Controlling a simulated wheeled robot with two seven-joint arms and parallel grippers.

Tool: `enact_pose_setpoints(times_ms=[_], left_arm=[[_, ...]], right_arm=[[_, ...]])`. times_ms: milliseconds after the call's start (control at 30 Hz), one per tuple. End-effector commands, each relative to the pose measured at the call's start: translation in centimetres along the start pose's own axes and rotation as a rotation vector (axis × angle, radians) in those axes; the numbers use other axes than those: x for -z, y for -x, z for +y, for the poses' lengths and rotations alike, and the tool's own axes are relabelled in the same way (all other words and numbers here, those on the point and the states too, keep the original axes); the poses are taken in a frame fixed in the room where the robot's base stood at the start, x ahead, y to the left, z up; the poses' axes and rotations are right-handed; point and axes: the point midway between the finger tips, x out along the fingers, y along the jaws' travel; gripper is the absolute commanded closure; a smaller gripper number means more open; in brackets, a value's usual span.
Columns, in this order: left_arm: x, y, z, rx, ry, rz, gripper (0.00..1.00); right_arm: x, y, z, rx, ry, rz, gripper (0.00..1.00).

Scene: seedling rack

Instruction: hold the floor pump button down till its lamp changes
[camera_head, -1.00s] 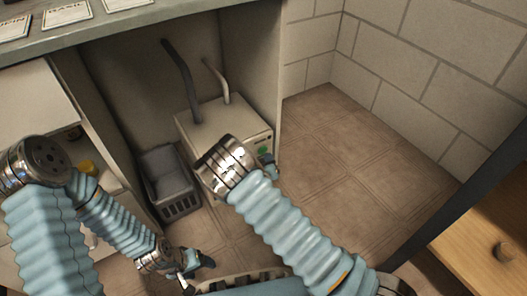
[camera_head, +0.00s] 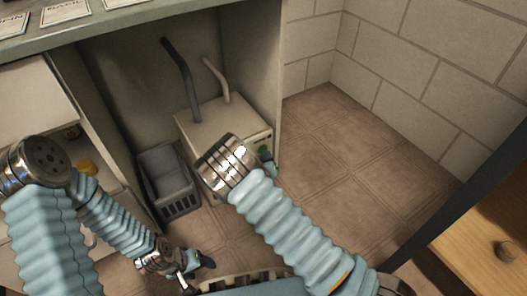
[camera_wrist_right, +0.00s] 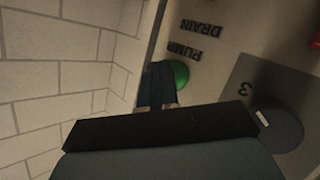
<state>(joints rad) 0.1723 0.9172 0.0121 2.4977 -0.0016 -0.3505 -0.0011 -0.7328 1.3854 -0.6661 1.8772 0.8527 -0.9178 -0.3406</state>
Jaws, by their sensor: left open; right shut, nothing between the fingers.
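The pump is a pale box (camera_head: 215,122) on the floor under the counter, with a dark hose and a pale hose rising behind it. A round green button (camera_wrist_right: 180,74) sits beside the upside-down word PUMP in the right wrist view. My right gripper (camera_head: 268,158) is shut and empty at the box's front face. In the wrist view its dark fingertips (camera_wrist_right: 158,80) overlap the green button's left edge; I cannot tell whether they press it. I cannot make out a separate lamp for certain. My left gripper (camera_head: 200,263) is open and empty, low over the floor.
The panel also has a DRAIN label, a grey dial (camera_wrist_right: 280,130) by a 3, and a red part (camera_wrist_right: 315,40) at the edge. A grey basket (camera_head: 170,180) stands left of the pump. Floor (camera_head: 340,160) to the right is clear, up to a block wall (camera_head: 430,70).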

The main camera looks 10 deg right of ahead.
Motion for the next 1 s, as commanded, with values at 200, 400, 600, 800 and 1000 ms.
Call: enact_pose_setpoints(times_ms=[200,400,600,800,1000], left_arm=[[0.00,0.03,0.01,0.000,0.000,0.000,0.32],[0.00,-0.05,-0.02,0.000,0.000,0.000,0.32],[0.00,-0.19,-0.07,0.000,0.000,0.000,0.32],[0.00,-0.32,-0.11,0.000,0.000,0.000,0.32],[-0.01,-0.44,-0.16,0.000,0.000,0.000,0.32]], right_arm=[[0.03,0.01,0.02,0.000,0.000,0.000,1.00],[0.07,-0.08,-0.05,0.000,0.000,0.000,1.00],[0.19,-0.26,-0.18,0.000,0.000,0.000,1.00],[0.32,-0.44,-0.30,0.000,-0.001,0.000,1.00],[0.45,-0.60,-0.41,0.000,-0.001,0.000,1.00]])
